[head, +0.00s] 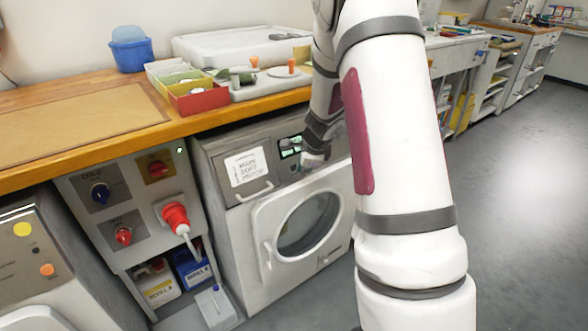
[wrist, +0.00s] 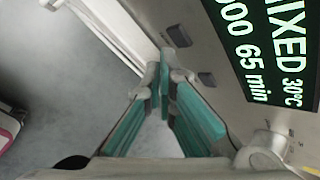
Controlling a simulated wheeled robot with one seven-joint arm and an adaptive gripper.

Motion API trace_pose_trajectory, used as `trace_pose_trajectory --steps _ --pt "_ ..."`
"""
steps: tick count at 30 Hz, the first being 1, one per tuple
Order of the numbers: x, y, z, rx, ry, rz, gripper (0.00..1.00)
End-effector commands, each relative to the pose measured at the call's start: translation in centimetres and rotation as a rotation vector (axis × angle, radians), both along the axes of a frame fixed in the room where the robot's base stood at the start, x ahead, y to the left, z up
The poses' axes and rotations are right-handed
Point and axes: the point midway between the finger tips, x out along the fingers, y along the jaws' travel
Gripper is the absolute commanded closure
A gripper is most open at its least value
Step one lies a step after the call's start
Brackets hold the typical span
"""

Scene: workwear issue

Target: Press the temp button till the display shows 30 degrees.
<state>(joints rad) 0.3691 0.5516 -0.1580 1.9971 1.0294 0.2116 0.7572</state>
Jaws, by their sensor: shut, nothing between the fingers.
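The washing machine (head: 252,240) stands under the wooden counter, its round door shut. Its lit display (head: 290,147) is partly covered by my arm in the head view. In the wrist view the display (wrist: 268,40) is rotated and cut off; it reads "MIXED 30°C" and "65 min". Two small dark buttons, one upper (wrist: 178,36) and one lower (wrist: 207,79), sit on the panel beside it; I cannot read labels for them. My gripper (wrist: 164,62) is shut and empty, its teal-padded fingertips close to the upper button. I cannot tell whether they touch the panel.
A control panel with blue and red knobs and a red plug (head: 175,215) is left of the machine. Refill containers (head: 158,284) stand below it. Boxes and trays (head: 198,98) lie on the counter above. The grey floor (head: 520,200) at right is open.

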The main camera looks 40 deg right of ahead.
Motion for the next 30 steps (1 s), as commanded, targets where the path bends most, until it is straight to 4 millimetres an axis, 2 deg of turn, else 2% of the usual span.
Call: trace_pose_trajectory --steps 18,30 --pt "-4.5 -0.2 1.4 -0.001 -0.001 0.0 1.0" --pt "-4.8 -0.2 1.5 0.0 0.0 0.0 1.0"
